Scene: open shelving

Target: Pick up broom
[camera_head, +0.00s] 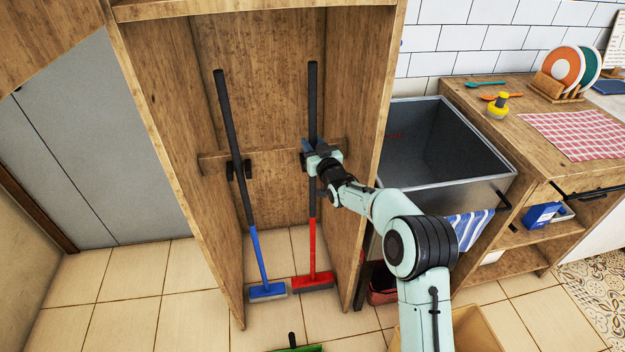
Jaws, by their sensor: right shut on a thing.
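A broom with a black and red handle (313,243) and a red head (312,282) stands upright on the right side of the open wooden cabinet. My right gripper (308,148) is shut on its black handle, at the height of the wooden crossbar, and covers that part of it. A second broom with a black and blue handle (236,140) and a blue head (267,291) leans slightly at the left, in a black clip on the crossbar. Both heads are at the floor. My left gripper is not in view.
The cabinet's side walls (360,150) stand close on both sides of the brooms. A metal sink (440,140) and a wooden counter (500,110) are at the right. A green object (295,348) lies on the floor in front.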

